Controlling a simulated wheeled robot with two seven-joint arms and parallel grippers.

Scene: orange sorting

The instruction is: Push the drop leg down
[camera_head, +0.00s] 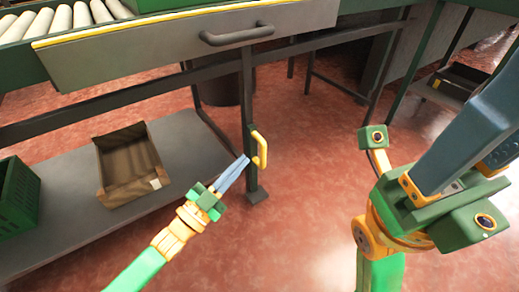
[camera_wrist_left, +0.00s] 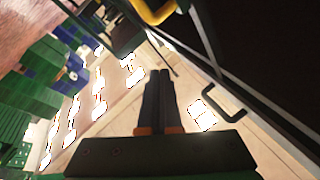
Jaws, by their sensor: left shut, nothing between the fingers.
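The drop leg (camera_head: 250,110) is a dark upright post under the front panel of the conveyor table, with a foot (camera_head: 257,196) low over the red floor. A yellow handle (camera_head: 263,150) sticks out from its lower part. My left gripper (camera_head: 243,162) is shut and empty, its blue fingertips just left of and slightly below the handle; contact cannot be told. In the left wrist view the shut fingers (camera_wrist_left: 160,75) point toward the yellow handle (camera_wrist_left: 155,12) at the top edge. My right gripper (camera_head: 470,130) is large at the right, its fingertips cut off by the frame.
A dark bar handle (camera_head: 237,37) is on the grey front panel (camera_head: 150,55) above. A brown box (camera_head: 128,165) and a green crate (camera_head: 18,198) stand on a low grey shelf at left. Red floor (camera_head: 300,210) is clear right of the leg.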

